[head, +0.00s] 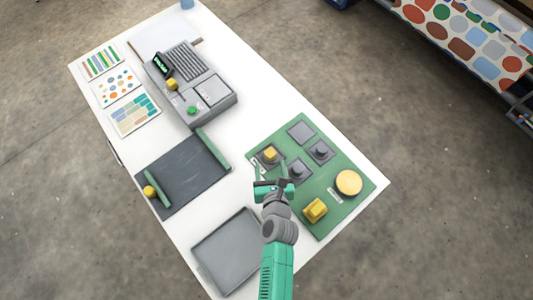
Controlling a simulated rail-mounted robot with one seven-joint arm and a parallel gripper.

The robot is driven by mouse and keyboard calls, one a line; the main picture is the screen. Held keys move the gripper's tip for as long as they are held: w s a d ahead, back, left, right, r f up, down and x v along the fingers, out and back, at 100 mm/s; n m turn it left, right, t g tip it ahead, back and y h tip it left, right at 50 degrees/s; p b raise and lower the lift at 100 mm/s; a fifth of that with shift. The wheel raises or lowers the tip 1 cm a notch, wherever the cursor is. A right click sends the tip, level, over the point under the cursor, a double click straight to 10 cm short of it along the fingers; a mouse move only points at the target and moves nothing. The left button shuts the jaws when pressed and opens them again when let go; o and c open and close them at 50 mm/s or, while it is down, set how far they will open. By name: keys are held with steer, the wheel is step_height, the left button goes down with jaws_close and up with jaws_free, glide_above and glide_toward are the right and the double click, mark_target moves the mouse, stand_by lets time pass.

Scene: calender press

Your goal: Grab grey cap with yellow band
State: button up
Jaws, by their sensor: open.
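The green board (300,212) lies at the right end of the white table. On it, a yellow-topped piece (270,154) stands on a dark square pad at the upper left. Two grey caps stand on similar pads, one at the upper right (320,149) and one near the middle (297,169). I cannot make out a yellow band on either at this size. My gripper (270,165) is open over the board's left part. Its fingers are spread, with the yellow-topped piece just beyond the gap and the middle grey cap close to the right finger. It holds nothing visible.
A yellow disc (349,182) and a yellow block (315,210) are on the board's right side, with an empty pad (301,132) at the top. A grey tray (228,250), a dark mat (183,175) and a grey machine (205,117) stand to the left.

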mark_target(271, 158)
steer(key=shift+x, duration=0.85)
steer(key=b+x, duration=0.3)
steer(key=x, duration=0.1)
steer(key=shift+w+d+f, duration=0.1)
steer(key=shift+d+f, duration=0.05)
steer(key=shift+d, duration=0.15)
steer(key=shift+w+a, duration=0.1)
steer(key=shift+w, duration=0.25)
steer(key=shift+c, duration=0.5)
steer(key=c, duration=1)
